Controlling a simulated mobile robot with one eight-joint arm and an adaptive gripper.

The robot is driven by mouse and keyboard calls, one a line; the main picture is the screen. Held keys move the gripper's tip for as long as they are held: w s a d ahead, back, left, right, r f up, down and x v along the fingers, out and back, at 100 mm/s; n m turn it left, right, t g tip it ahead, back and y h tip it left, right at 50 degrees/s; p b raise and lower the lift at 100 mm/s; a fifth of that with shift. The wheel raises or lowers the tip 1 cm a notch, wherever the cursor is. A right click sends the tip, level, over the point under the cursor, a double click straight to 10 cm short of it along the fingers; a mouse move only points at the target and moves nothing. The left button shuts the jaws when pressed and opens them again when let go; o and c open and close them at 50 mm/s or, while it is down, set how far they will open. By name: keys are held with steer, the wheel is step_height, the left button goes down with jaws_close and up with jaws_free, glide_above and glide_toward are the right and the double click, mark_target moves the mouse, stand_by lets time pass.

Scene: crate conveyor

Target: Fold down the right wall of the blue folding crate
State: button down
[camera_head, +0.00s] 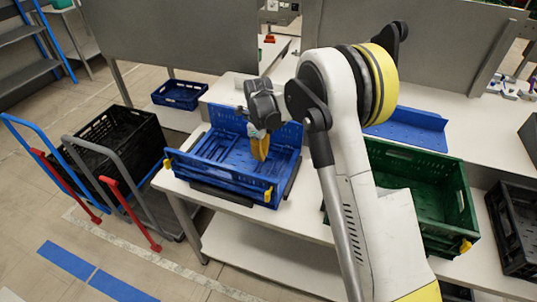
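The blue folding crate (222,181) sits on the white table, left of my arm. Its long front wall stands up with a yellow latch at each end, and its back wall (290,134) also stands. The right side is partly behind my gripper, and I cannot tell how far its wall is tilted. My gripper (260,150) points down into the crate, over its right half. Its yellow fingers overlap in this view, so their gap is hidden. I cannot tell whether they touch the wall.
A green crate (405,163) and a black crate (511,229) stand to the right. A black crate (117,128) sits on carts at left; a small blue crate (180,94) stands behind. A grey panel (175,35) rises at the back.

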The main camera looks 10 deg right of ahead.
mark_target(256, 167)
steer(key=f, duration=0.1)
steer(key=a+f+b, duration=0.1)
steer(key=f, duration=0.1)
steer(key=shift+w+a, duration=0.3)
steer(key=shift+w, duration=0.1)
steer(key=shift+w+a+f+b, duration=0.1)
steer(key=shift+f+b, duration=0.15)
steer(key=shift+f, duration=0.2)
steer(key=shift+w+a+f+b, duration=0.1)
steer(key=shift+f+b, duration=0.15)
steer(key=shift+f, duration=0.15)
